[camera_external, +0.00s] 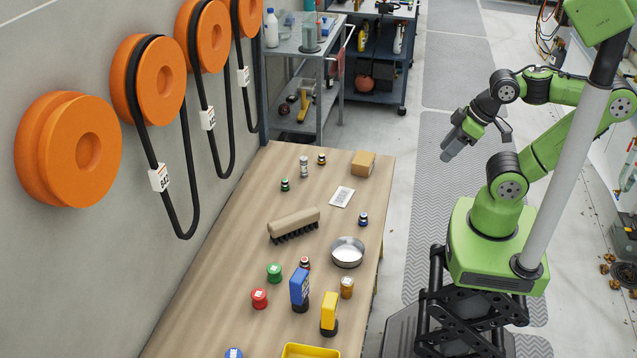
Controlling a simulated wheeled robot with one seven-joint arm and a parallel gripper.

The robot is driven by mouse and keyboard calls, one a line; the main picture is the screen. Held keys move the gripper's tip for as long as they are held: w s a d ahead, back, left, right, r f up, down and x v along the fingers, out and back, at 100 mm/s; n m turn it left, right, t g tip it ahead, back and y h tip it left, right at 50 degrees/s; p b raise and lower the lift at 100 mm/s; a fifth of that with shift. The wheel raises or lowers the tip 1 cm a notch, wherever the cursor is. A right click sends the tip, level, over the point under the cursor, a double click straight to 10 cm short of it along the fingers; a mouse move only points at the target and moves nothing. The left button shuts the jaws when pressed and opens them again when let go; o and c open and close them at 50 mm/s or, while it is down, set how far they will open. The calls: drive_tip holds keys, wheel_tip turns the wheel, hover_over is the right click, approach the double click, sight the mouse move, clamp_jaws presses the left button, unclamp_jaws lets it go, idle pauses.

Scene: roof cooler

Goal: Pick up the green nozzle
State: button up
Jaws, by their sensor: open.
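A small green-and-black piece (285,184), which looks like the green nozzle, stands on the wooden table (215,290) towards its far left part. A larger green round piece (274,272) with a pale label stands nearer, left of a blue block-shaped tool; I cannot tell for sure which of the two is the nozzle. My gripper (476,142) is open and empty. It is raised to the right of the table, over the floor, well apart from both green pieces.
A brush (294,224), a metal bowl (347,252), a cardboard box (364,164), a blue tool (299,288) and a yellow tool (329,312) stand on the table. A wall with orange reels (160,80) borders its left side. The table's near left is mostly clear.

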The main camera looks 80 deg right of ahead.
drive_tip(key=shift+o, duration=0.4)
drive_tip(key=shift+o, duration=1.1)
drive_tip(key=m+t+y, duration=0.2)
drive_tip(key=m+t, duration=0.6)
drive_tip(key=m, duration=2.6)
approach(285, 180)
drive_tip(key=v, duration=0.3)
drive_tip(key=a+v, duration=0.1)
drive_tip(key=v, duration=0.1)
drive_tip(key=shift+s+r+b, duration=0.2)
drive_tip(key=shift+s+b, duration=0.1)
drive_tip(key=shift+b, duration=0.05)
drive_tip(key=shift+w+d+f+m+h, duration=0.15)
drive_tip(key=shift+w+m+h, duration=0.15)
drive_tip(key=shift+m, duration=0.2)
drive_tip(key=b+x, duration=0.1)
drive_tip(key=x, duration=1.4)
drive_tip(key=shift+f+b, duration=0.25)
drive_tip(key=shift+b, duration=0.15)
